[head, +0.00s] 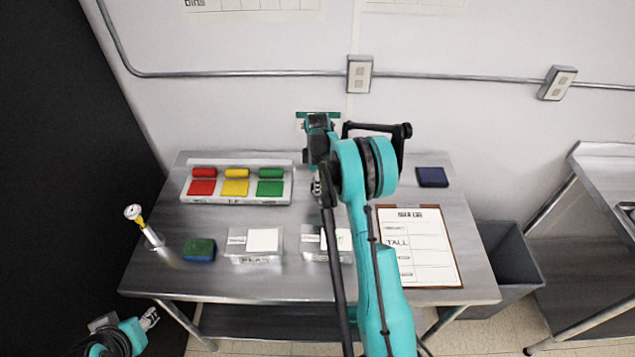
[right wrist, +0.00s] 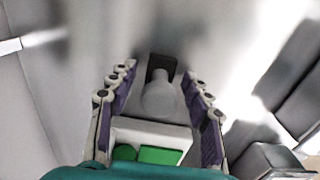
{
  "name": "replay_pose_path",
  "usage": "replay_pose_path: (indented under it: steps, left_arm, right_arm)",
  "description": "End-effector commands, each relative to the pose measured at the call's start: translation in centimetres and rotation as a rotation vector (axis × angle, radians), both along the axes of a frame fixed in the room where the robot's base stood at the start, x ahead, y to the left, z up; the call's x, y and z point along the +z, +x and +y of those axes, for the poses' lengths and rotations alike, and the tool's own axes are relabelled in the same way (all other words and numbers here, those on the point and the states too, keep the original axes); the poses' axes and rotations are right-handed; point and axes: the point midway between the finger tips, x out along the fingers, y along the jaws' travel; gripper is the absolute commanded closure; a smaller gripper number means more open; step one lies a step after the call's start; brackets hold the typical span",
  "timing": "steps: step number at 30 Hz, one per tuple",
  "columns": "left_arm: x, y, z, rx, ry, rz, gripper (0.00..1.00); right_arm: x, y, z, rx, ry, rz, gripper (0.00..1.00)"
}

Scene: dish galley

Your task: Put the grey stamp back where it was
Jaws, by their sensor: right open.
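The grey stamp (right wrist: 160,98) shows in the right wrist view as a rounded grey handle with a dark block (right wrist: 161,66) at its far end. It sits between the two spread fingers of my right gripper (right wrist: 158,76), with a gap on each side. I cannot tell if it stands on the metal table. In the head view my right arm covers this spot and hides the stamp. My left gripper (head: 149,318) is at the lower left, off the table and away from the stamp; its jaws are too small to read.
A white tray (head: 188,187) holds red, yellow and green pieces. A sponge (head: 199,250), two clear boxes (head: 236,257) (head: 312,252), a gauge (head: 145,228), a clipboard (head: 458,278) and a dark blue pad (head: 432,177) are on the table (head: 215,222). A grey bin (head: 512,258) stands right.

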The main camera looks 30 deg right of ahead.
Motion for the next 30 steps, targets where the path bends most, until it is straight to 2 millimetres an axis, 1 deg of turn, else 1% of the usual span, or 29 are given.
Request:
replay_pose_path:
  steps: [1,5,12,15,18,23,26,29,30]
  left_arm:
    - [0.4,0.0,0.0,0.0,0.0,0.0,0.6]
    - [0.7,0.0,0.0,0.0,0.0,0.0,0.6]
    - [1.7,0.0,0.0,0.0,0.0,0.0,0.6]
    - [2.0,0.0,0.0,0.0,0.0,0.0,0.6]
    - [2.2,0.0,0.0,0.0,0.0,0.0,0.6]
    - [2.3,0.0,0.0,0.0,0.0,0.0,0.6]
    - [2.3,0.0,0.0,0.0,0.0,0.0,0.6]
    - [2.3,0.0,0.0,0.0,0.0,0.0,0.6]
    - [2.3,0.0,0.0,0.0,0.0,0.0,0.6]
  right_arm:
    - [0.5,0.0,0.0,0.0,0.0,0.0,0.51]
    - [2.4,0.0,0.0,0.0,0.0,0.0,0.51]
    - [7.9,-0.1,0.1,0.0,0.0,0.0,0.51]
    - [9.7,-0.2,0.1,0.0,0.0,0.0,0.51]
    - [11.1,-0.2,0.1,0.0,0.0,0.0,0.51]
    - [12.6,-0.4,0.5,-0.008,-0.002,-0.005,0.51]
    - [14.4,-1.1,1.7,-0.047,-0.008,-0.03,0.51]
    - [17.3,-2.8,4.2,-0.127,-0.014,-0.08,0.51]
    - [18.7,-3.8,5.4,-0.17,-0.015,-0.105,0.51]
